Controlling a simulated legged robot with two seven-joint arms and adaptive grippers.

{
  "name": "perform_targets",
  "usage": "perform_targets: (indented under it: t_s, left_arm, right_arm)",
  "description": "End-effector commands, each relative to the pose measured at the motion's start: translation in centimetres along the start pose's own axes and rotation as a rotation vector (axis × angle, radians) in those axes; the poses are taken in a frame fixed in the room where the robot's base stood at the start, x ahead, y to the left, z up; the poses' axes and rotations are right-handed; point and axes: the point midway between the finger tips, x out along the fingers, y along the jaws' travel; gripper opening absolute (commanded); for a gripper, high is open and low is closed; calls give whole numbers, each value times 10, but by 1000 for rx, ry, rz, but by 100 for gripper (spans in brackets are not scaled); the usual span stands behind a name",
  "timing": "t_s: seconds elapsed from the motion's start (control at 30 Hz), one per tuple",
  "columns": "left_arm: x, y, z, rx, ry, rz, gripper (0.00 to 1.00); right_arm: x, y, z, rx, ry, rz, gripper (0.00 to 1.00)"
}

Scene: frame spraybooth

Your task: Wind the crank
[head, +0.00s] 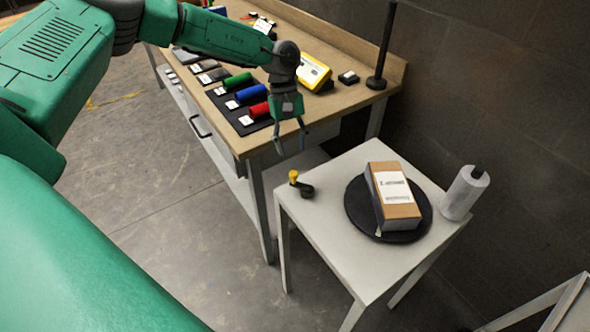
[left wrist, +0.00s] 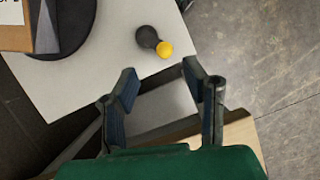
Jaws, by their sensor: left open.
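The crank (head: 304,189) sits at the left corner of a small white table, a dark arm with a yellow knob (head: 293,176). In the left wrist view the crank's dark arm (left wrist: 147,37) and yellow knob (left wrist: 164,49) lie beyond my fingertips. A black round turntable (head: 424,213) on the same table carries a brown box (head: 400,210) with a white label. My left gripper (head: 289,149) is open and empty, pointing down, above and apart from the crank. It also shows in the left wrist view (left wrist: 160,82). My right gripper is not in view.
A roll of wrap (head: 465,193) stands at the white table's (head: 337,242) right corner. A wooden workbench (head: 340,97) behind holds colored cylinders (head: 251,94), a yellow device (head: 313,72) and a black post (head: 384,45). The floor left of the table is clear.

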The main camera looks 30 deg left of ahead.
Motion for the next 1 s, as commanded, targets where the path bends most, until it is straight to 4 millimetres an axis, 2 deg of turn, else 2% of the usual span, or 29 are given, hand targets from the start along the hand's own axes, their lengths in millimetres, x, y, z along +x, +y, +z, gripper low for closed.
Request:
perform_targets:
  t_s: [0.1,0.33,0.5,0.8,0.83,0.9,0.93,1.0]
  left_arm:
    - [26,-3,-2,-1,-4,-2,40]
    - [64,-3,-4,-1,-3,0,40]
    - [76,-2,-3,-2,-1,1,40]
    - [79,0,-1,-1,2,0,40]
    - [79,-1,-1,-1,1,0,33]
    - [79,-1,-2,-2,0,1,9]
    - [79,-1,-3,-2,0,2,0]
    - [79,-2,-3,-1,-1,3,0]
  right_arm:
    - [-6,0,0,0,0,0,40]
    - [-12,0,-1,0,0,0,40]
    - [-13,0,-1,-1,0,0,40]
    - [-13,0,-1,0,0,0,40]
    - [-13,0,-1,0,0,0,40]
    - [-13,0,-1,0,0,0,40]
    - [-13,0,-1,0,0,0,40]
    - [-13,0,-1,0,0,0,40]
